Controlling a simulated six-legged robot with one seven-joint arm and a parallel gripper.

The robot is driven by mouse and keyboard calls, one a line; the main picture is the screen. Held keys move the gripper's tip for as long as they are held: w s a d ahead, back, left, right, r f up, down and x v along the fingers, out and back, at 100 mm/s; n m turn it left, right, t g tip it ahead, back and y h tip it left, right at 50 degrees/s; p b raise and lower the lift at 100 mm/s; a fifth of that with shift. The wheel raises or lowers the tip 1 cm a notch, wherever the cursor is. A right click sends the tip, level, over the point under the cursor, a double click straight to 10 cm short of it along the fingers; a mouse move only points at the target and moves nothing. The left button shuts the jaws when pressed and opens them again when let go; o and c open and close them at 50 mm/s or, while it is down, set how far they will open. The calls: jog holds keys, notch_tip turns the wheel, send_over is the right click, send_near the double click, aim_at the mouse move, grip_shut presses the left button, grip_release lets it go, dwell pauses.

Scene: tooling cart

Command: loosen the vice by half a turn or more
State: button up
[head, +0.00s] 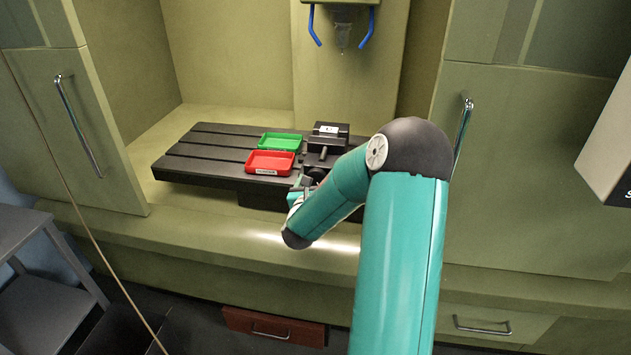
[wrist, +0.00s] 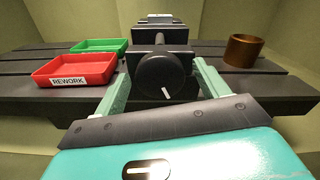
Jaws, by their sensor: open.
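The vice (head: 328,130) is a dark block with a pale label, at the right part of the slotted table. It also shows at the top centre of the wrist view (wrist: 165,32). Its round black knob (wrist: 166,76) faces my gripper on the end of a screw. A short white mark on the knob points down and slightly right. My gripper (wrist: 161,73) is open, with one green finger on each side of the knob. I cannot tell whether either finger touches it. In the head view my arm partly hides the gripper and the knob.
A red tray (wrist: 76,70) labelled REWORK and a green tray (wrist: 99,46) sit left of the vice on the slotted table (head: 205,147). A brown cup (wrist: 242,51) stands to the right. A spindle with blue handles (head: 341,22) hangs above.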

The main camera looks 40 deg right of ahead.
jog(key=c, duration=1)
jog(key=shift+o, duration=0.2)
jog(key=shift+n, duration=0.3)
